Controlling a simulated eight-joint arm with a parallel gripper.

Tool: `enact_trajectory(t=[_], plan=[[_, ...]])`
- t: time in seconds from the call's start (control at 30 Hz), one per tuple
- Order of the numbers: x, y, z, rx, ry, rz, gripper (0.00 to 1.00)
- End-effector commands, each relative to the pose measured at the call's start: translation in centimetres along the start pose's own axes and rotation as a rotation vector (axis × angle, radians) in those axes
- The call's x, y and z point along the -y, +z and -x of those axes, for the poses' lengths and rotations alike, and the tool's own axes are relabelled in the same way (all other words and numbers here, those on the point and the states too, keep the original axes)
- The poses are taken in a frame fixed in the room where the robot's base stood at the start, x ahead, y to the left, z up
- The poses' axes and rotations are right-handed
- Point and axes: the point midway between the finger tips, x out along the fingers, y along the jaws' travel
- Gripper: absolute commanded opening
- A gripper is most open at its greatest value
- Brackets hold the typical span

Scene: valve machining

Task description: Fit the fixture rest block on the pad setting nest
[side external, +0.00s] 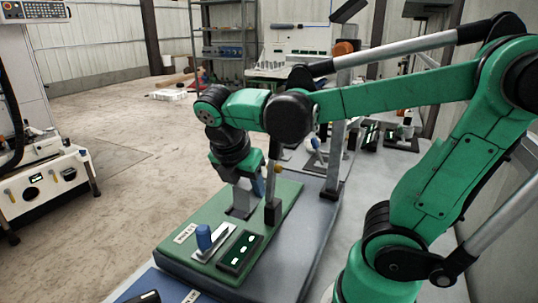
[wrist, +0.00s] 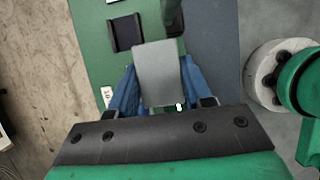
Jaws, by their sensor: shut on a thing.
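My gripper (wrist: 158,92) has blue fingers and is shut on a flat grey block, likely the fixture rest block (wrist: 158,70). The block also shows below the gripper in the side external view (side external: 243,199), over the green mat.
A dark upright post (side external: 272,200) stands close to the right of the block.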

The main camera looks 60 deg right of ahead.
Motion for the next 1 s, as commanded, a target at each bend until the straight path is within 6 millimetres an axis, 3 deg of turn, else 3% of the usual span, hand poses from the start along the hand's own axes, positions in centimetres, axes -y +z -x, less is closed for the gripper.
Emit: enact_trajectory(t=[0.2, 0.4, 0.8, 1.0], plan=[[-3.9, 3.5, -1.4, 0.008, -0.001, -0.003, 0.00], [-5.4, 5.1, -2.3, 0.013, -0.001, 0.001, 0.00], [-5.5, 5.3, -2.5, 0.014, 0.000, 0.001, 0.00], [-5.6, 4.8, -3.5, 0.014, 0.000, 0.002, 0.00]])
